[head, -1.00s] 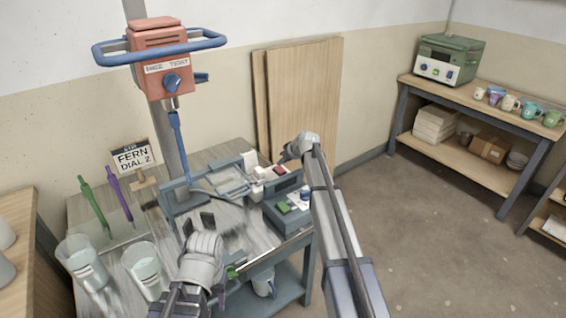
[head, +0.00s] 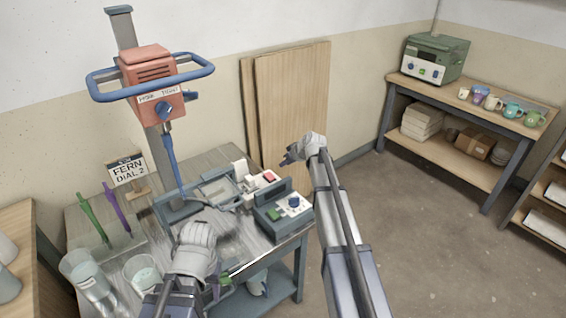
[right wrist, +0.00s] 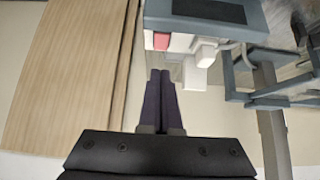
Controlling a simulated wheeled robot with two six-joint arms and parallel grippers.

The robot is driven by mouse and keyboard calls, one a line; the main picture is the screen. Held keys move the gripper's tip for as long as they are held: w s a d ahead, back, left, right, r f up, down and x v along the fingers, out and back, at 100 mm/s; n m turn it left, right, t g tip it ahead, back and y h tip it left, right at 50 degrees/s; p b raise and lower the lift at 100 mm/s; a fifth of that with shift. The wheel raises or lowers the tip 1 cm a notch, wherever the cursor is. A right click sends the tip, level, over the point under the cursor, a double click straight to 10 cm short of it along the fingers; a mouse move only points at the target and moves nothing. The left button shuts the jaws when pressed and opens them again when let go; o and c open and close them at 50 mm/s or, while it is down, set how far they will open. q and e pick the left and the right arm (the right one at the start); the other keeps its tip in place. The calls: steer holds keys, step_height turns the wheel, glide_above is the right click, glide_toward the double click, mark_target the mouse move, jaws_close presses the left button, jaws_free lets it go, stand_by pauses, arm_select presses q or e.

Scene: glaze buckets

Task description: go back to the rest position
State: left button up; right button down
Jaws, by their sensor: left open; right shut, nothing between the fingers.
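My left gripper (head: 197,236) is over the front part of the grey worktable (head: 215,160), right of the clear buckets. It is open and empty, though its fingers are hard to see in the head view. My right gripper (head: 288,158) is raised at the table's right back, in front of the leaning boards. In the right wrist view its dark fingers (right wrist: 160,98) are closed together with nothing between them. The control box with a red button (right wrist: 161,41) is just beyond them.
A red mixer (head: 152,85) with a blue handle ring stands over the table. Two clear buckets (head: 86,275) (head: 142,272) and green and purple sticks (head: 94,220) are at the left. Wooden boards (head: 292,105) lean on the wall. The floor (head: 420,230) at the right is open.

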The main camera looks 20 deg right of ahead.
steer(key=s+a+f+g+p, duration=0.2)
steer(key=s+a+g, duration=0.3)
steer(key=s+a, duration=1.3)
arm_select(q)
step_height(320, 180, up, 3)
steer(key=shift+r+p, duration=0.1)
steer(key=shift+p, duration=0.55)
arm_select(e)
steer(key=s+a+g+h, duration=0.1)
steer(key=s+a+h, duration=0.1)
steer(key=s, duration=0.9)
steer(key=s+a+g+h, duration=0.2)
steer(key=s, duration=0.9)
arm_select(q)
steer(key=shift+o, duration=0.2)
